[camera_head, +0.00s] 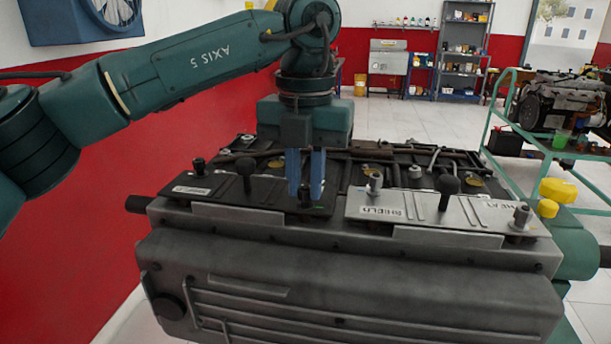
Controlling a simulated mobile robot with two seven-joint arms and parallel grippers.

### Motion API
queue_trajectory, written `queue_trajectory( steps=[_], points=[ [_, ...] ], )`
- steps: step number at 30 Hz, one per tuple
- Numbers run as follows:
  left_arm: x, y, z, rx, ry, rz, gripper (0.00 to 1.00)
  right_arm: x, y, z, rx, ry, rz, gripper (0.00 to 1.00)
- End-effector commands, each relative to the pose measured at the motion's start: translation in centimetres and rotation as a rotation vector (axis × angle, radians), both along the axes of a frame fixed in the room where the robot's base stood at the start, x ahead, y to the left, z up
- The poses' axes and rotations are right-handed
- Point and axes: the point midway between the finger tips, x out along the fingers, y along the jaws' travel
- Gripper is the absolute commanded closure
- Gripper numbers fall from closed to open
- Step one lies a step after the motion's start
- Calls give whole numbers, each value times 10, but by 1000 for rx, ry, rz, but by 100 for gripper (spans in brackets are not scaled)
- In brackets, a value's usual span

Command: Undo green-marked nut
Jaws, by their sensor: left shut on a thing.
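The engine trainer (350,270) is a large grey block with a dark plate (270,192) on the left of its top and a light grey plate (430,210) on the right. My left gripper (305,192) points down with blue fingers at the right end of the dark plate. It is shut on a small dark nut or stud head (305,201), mostly hidden between the fingertips. My right gripper is not in view.
Knobs (449,184) and posts (375,184) stand up from the plates near the fingers. Rods and hoses lie behind them. A green-railed cart with another engine (560,100) stands at the right. Shelves (465,45) line the back wall, with open floor before them.

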Motion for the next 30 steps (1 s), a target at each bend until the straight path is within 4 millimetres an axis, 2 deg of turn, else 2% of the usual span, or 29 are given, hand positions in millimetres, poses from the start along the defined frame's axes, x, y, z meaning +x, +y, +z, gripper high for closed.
queue_trajectory(
  steps=[1, 2, 10, 17, 20, 23, 30],
  points=[
    [-1, 0, -1, 2, 4, -3, 100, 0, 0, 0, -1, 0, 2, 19],
    [-1, 0, -1, 2, 4, -3, 82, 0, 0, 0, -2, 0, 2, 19],
    [0, 0, 0, 2, 2, -2, 61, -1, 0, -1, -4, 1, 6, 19],
    [0, 0, 1, 0, 0, -2, 61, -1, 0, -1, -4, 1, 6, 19],
    [0, 0, 7, 1, -1, -1, 61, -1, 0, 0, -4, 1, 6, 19],
    [0, -1, 21, 0, -3, 1, 61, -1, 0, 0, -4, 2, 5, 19],
    [0, -1, 77, 0, -3, 0, 61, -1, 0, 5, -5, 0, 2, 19]
  ],
)
